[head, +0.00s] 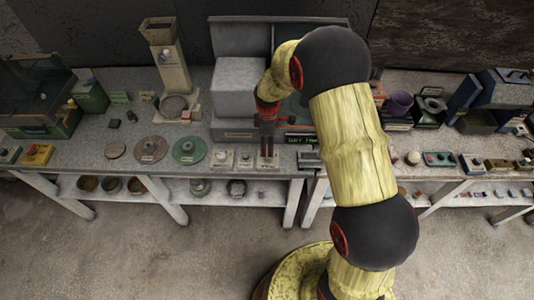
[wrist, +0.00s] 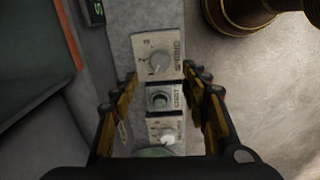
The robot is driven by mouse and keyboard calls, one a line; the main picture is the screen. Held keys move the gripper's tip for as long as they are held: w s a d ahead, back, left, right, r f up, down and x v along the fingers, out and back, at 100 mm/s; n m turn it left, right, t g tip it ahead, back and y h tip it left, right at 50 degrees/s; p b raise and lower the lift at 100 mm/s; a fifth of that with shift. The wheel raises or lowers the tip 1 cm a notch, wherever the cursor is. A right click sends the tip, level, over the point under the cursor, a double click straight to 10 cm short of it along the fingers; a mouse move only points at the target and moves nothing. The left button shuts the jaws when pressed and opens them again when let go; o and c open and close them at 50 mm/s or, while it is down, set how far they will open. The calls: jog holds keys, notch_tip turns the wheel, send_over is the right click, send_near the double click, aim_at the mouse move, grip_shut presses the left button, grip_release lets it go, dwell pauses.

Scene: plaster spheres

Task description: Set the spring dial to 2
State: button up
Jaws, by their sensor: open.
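The spring dial is a round grey knob (wrist: 159,61) on a pale plate (wrist: 172,41) with lettering along its right edge, at the top middle of the wrist view. Small marks surround the knob, but I cannot read its setting surely. My gripper (wrist: 162,74) is open, with one finger on each side of the row of plates and nothing held between them. The knob shows between and slightly beyond the fingertips, apart from both. In the head view my gripper (head: 267,146) points down over the rightmost small plate (head: 267,163), partly covering it.
A plate with a dark round button (wrist: 160,99) and one with a white knob (wrist: 168,137) adjoin the dial plate. Green (head: 189,150) and reddish (head: 150,149) discs lie to the left on the workbench. A grey machine (head: 236,92) stands behind; a green-lit display (head: 300,138) is to the right.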

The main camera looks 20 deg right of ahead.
aim_at(268, 158)
notch_tip(268, 158, down, 8)
jog(key=shift+r, duration=0.2)
jog(key=shift+c, duration=0.2)
jog(key=c, duration=1.1)
